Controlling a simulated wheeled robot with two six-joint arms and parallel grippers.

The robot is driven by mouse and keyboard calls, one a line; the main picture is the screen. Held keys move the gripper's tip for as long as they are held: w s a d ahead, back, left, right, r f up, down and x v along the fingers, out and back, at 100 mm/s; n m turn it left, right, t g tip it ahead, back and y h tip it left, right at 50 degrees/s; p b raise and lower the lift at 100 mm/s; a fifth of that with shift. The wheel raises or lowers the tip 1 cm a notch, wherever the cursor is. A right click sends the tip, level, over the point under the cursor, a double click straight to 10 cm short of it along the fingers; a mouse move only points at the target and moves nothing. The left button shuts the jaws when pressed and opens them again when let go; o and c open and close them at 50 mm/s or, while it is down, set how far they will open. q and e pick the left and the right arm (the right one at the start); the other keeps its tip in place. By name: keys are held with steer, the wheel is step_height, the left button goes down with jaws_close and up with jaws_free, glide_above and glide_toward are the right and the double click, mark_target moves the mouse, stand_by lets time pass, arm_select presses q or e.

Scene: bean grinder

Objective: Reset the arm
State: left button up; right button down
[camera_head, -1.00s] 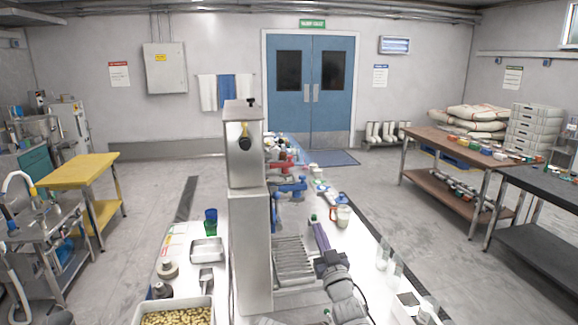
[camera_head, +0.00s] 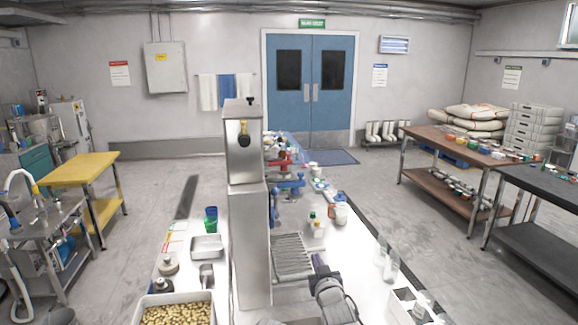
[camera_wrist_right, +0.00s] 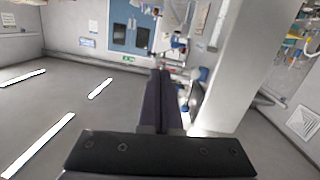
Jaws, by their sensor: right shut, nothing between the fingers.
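My right gripper (camera_head: 317,260) is low in the middle of the head view, just right of the tall steel grinder (camera_head: 244,200). Its dark fingers are shut together with nothing between them, over the right side of the white table. In the right wrist view the shut fingers (camera_wrist_right: 160,75) point up the picture, with the grinder's column (camera_wrist_right: 232,70) to their right. The slatted steel tray (camera_head: 293,257) at the grinder's foot is beside the gripper. My left gripper does not show.
A jug (camera_head: 340,213) and a small green-capped bottle (camera_head: 312,217) stand beyond the gripper. Clear glasses (camera_head: 386,262) stand to the right. A tray of beans (camera_head: 175,296) and an empty steel pan (camera_head: 207,240) are left of the grinder.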

steer(key=s+a+f+g+h, duration=0.2)
steer(key=s+f+g, duration=0.7)
steer(key=s+f, duration=0.45)
steer(key=s+f+g, duration=0.3)
steer(key=s, duration=0.3)
steer(key=s+f+n+g+h, duration=0.1)
steer(key=s+f+g, duration=0.1)
steer(key=s+g, duration=0.2)
steer(key=s, duration=0.3)
steer(key=shift+s+f+g, duration=0.15)
steer(key=shift+f+g, duration=0.15)
steer(key=shift+f, duration=0.1)
